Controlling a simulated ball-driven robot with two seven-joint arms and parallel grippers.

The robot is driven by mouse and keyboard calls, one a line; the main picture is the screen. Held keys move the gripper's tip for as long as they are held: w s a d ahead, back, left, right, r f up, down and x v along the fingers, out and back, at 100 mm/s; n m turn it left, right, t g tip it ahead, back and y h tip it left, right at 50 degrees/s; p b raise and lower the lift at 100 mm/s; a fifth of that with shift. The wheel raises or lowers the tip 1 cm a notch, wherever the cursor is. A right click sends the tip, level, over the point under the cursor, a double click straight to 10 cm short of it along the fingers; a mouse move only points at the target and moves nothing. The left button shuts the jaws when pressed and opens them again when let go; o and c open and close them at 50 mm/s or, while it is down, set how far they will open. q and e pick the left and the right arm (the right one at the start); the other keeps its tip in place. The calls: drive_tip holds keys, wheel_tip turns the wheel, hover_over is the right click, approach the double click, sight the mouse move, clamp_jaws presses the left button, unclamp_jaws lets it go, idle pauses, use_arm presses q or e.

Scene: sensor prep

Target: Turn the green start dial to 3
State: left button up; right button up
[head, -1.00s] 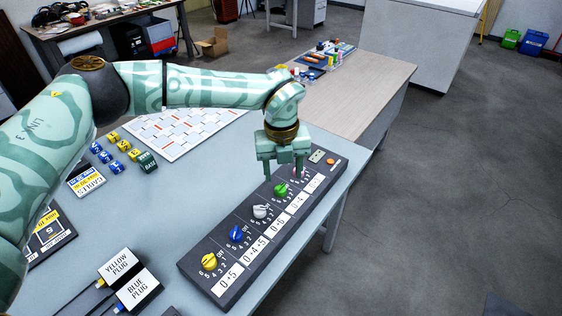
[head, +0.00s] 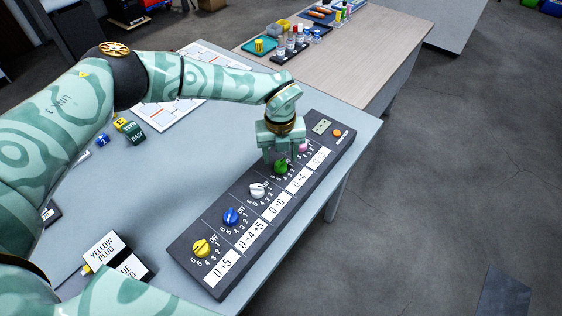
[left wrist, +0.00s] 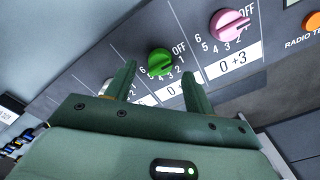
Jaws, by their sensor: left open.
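The green start dial (head: 281,168) sits on the dark dial panel (head: 213,282), between the white dial and the pink dial. My left gripper (head: 280,163) is over it, pointing down and open. In the left wrist view the green dial (left wrist: 160,62) shows between the two spread fingertips (left wrist: 158,74), with a gap on each side. I cannot tell its exact setting. Its OFF mark and some numbers show beside it; the lower part of its scale and label is partly hidden by a finger. My right gripper is not in view.
On the panel are a yellow dial (head: 201,248), a blue dial (head: 231,216), a white dial (head: 257,190) and a pink dial (left wrist: 231,24) close to the green one. An orange button (head: 337,133) is at the far end. Plug blocks (head: 104,248) lie left of the panel.

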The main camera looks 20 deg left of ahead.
sight(281, 162)
use_arm(q)
drive_tip(key=shift+f+b, duration=0.3)
drive_tip(key=shift+f, duration=1.2)
drive_tip(key=c, duration=1)
drive_tip(key=shift+o, duration=0.2)
